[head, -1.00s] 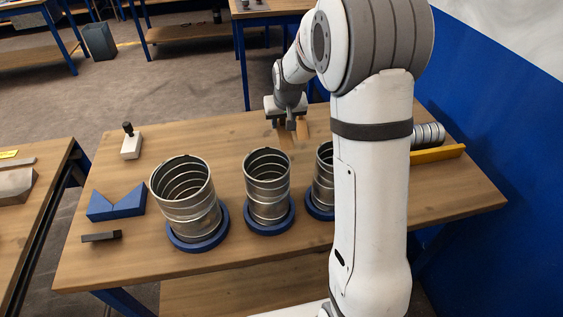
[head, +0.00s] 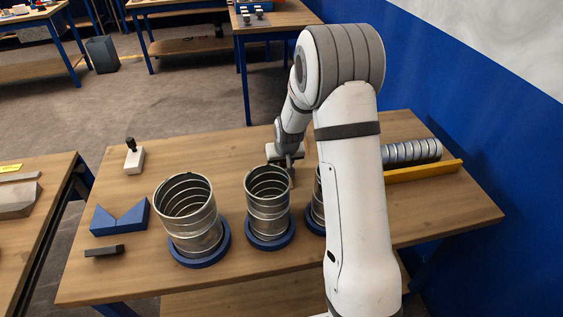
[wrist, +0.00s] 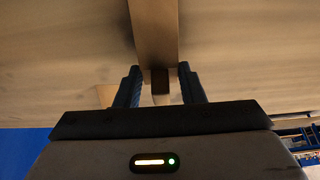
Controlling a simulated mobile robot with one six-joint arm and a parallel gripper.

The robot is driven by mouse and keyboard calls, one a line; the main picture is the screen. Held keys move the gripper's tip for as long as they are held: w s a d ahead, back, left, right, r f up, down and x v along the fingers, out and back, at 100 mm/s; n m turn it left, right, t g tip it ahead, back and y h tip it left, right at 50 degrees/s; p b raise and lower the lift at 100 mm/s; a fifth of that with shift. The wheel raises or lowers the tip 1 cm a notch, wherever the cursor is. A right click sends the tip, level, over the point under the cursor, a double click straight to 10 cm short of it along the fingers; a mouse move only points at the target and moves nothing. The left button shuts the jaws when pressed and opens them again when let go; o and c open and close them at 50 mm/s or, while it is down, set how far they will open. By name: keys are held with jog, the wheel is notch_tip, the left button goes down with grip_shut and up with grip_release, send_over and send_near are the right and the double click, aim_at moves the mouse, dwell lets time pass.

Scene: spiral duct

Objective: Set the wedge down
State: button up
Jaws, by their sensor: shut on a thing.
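My gripper (head: 290,168) is low over the table behind the middle duct in the head view, and its fingertips are partly hidden there. In the wrist view my gripper (wrist: 160,72) is shut, its two blue fingers on either side of the tan wooden wedge (wrist: 154,35). The wedge reaches away from the fingertips toward the top of the picture, with a darker near end between the fingers.
Upright spiral ducts (head: 268,207) stand in blue rings (head: 270,241) along the table (head: 130,265). Another duct (head: 412,151) lies at the right behind a yellow bar (head: 425,171). A blue V-block (head: 119,217) and dark bar (head: 104,251) are at the left. My arm hides part of the right duct.

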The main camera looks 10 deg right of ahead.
jog(key=o, duration=0.5)
jog(key=shift+f, duration=0.15)
jog(key=o, duration=0.5)
